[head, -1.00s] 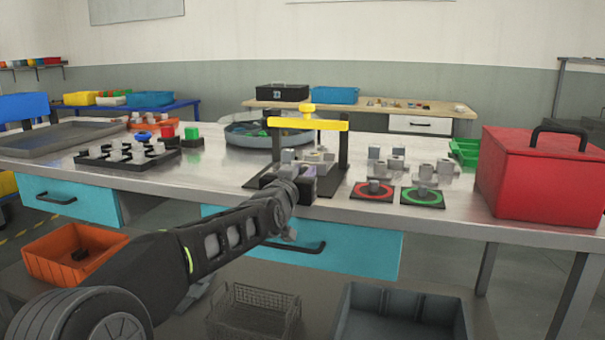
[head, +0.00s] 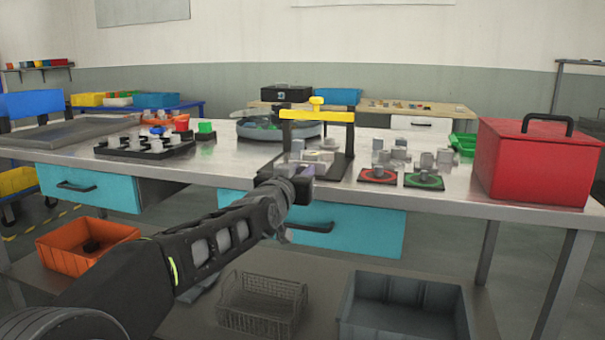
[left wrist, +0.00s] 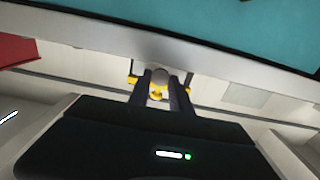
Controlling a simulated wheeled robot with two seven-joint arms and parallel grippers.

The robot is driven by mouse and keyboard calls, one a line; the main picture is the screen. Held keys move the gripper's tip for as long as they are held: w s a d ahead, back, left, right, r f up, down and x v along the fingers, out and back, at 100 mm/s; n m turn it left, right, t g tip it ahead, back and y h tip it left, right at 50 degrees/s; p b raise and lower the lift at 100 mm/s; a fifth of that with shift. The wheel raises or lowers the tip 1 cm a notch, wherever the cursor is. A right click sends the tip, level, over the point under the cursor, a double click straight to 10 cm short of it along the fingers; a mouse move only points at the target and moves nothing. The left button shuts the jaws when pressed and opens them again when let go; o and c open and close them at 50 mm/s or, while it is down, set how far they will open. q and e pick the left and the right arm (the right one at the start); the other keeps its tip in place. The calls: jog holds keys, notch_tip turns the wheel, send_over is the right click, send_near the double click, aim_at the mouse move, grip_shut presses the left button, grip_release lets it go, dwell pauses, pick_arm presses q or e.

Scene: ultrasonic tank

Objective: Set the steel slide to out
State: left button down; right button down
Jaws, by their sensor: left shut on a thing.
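The fixture with a yellow crossbar (head: 318,115) on dark posts stands near the bench's front edge in the head view. My left gripper (head: 299,184) is at its front, low by the bench edge. In the left wrist view my left gripper (left wrist: 160,92) is shut on a rounded grey piece (left wrist: 160,75), which looks like the end of the steel slide. The yellow parts of the fixture (left wrist: 157,95) show behind the fingers. The rest of the slide is hidden by my gripper and wrist, so its position cannot be read. My right gripper is out of view.
Right of the fixture are a red-ringed pad (head: 378,175), a green-ringed pad (head: 424,180) and several grey blocks. A red box (head: 535,160) stands at the right end. A black rack (head: 145,146) stands left. Teal drawers (head: 330,222) hang below the front edge.

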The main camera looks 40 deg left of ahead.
pick_arm(q)
jog(key=shift+s+d+f, duration=0.1)
jog(key=shift+s+d, duration=0.1)
jog(key=shift+s, duration=0.25)
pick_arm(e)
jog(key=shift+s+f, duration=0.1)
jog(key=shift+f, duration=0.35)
pick_arm(q)
jog(key=c, duration=1.2)
grip_release()
jog(key=shift+s, duration=0.15)
jog(key=v, duration=0.7)
jog(key=shift+s+d, duration=0.15)
jog(key=shift+s, duration=0.25)
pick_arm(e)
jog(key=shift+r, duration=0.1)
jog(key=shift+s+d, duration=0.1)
